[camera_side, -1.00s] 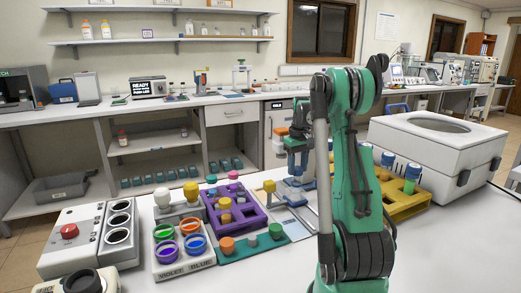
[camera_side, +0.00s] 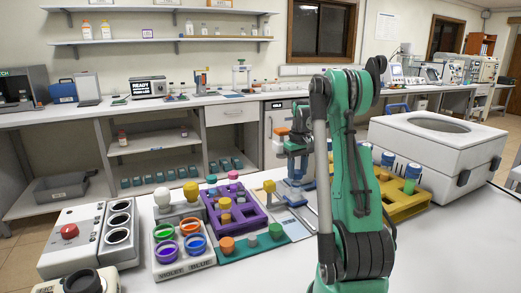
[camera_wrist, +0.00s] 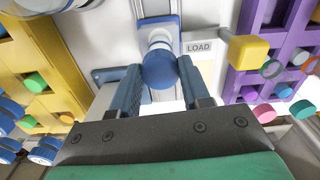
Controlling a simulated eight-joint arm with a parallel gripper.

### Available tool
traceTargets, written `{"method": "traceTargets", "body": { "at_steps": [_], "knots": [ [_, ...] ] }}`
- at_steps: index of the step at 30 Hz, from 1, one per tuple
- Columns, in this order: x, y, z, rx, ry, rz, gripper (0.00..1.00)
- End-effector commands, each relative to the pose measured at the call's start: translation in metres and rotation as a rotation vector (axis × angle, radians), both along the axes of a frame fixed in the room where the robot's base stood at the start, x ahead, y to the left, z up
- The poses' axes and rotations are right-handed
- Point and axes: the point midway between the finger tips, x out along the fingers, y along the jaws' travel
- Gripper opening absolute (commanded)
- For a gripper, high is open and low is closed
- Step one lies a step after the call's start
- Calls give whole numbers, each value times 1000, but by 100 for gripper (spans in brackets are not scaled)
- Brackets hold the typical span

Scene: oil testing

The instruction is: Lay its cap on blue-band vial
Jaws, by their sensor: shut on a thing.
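My gripper (camera_wrist: 163,84) has its two blue fingers on either side of a round blue cap (camera_wrist: 159,70), which it holds, in the wrist view. In that view a pale cylindrical thing with a blue part (camera_wrist: 158,36) shows just beyond the cap; it may be the blue-band vial. I cannot tell whether the cap touches it. In the side view my gripper (camera_side: 297,172) is small, low over the blue and white station, and my arm stands partly in front. The cap and vial are not clear there.
The station has a LOAD label (camera_wrist: 199,47) beside a yellow knob (camera_wrist: 249,48). A purple rack (camera_side: 251,217) stands left, a yellow rack (camera_side: 408,208) right. The colour-ringed holder (camera_side: 172,271) and green tray (camera_side: 262,248) are in front. A white machine (camera_side: 432,150) stands behind right.

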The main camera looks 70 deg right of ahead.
Motion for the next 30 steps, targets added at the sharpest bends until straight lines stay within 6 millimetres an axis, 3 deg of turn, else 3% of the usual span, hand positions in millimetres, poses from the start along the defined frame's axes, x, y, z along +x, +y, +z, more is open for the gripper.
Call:
{"method": "traceTargets", "body": {
  "at_steps": [14, 15, 18, 25, 27, 30],
  "knots": [
    [0, 0, 0, 0, 0, 0, 0],
    [0, 0, 0, 0, 0, 0, 50],
    [0, 0, 0, 0, 0, 0, 78],
    [0, 0, 0, 0, 0, 0, 78],
    [0, 0, 0, 0, 0, 0, 98],
    [0, 0, 0, 0, 0, 0, 99]
  ]
}}
